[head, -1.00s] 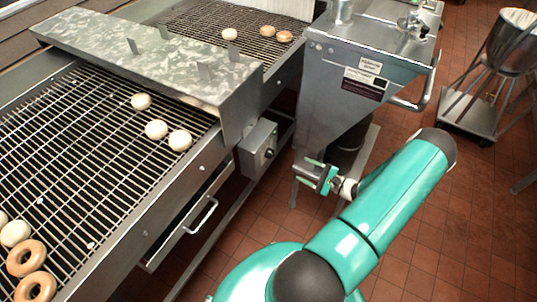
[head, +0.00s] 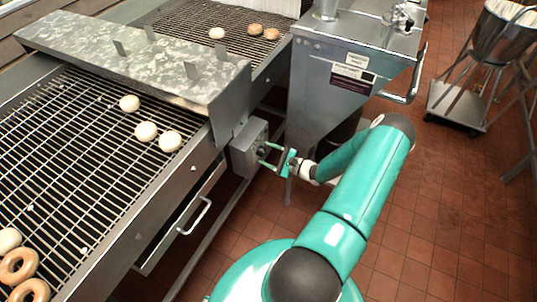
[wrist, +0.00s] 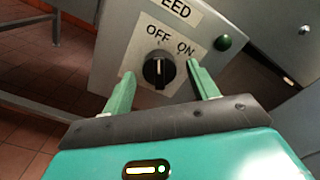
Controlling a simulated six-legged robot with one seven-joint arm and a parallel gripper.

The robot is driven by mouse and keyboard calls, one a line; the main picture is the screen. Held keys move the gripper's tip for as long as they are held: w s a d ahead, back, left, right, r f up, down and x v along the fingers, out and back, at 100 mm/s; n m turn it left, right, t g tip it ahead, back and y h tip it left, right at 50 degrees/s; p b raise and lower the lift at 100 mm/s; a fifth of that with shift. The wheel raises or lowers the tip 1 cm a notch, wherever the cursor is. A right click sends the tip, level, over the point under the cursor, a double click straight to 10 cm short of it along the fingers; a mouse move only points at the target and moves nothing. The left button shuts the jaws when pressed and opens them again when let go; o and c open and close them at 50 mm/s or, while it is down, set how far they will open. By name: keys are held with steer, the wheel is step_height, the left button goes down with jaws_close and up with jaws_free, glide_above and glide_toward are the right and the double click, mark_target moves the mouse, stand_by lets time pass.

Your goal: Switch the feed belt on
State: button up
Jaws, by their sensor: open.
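The feed switch box (head: 245,150) is a grey box on the side of the belt frame. My gripper (head: 268,156) is open in front of the box. In the wrist view its green fingers (wrist: 160,74) stand left and right of the knob, with visible gaps on both sides.
The wire belt (head: 75,160) carries several pale dough pieces and browned rings. A metal cover (head: 135,60) bridges the belt. A steel hopper (head: 340,80) stands just right of the box. A wheeled stand (head: 455,105) is at far right. Red tiled floor is open at lower right.

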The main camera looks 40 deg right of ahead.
steer(key=shift+c, duration=0.5)
steer(key=c, duration=0.9)
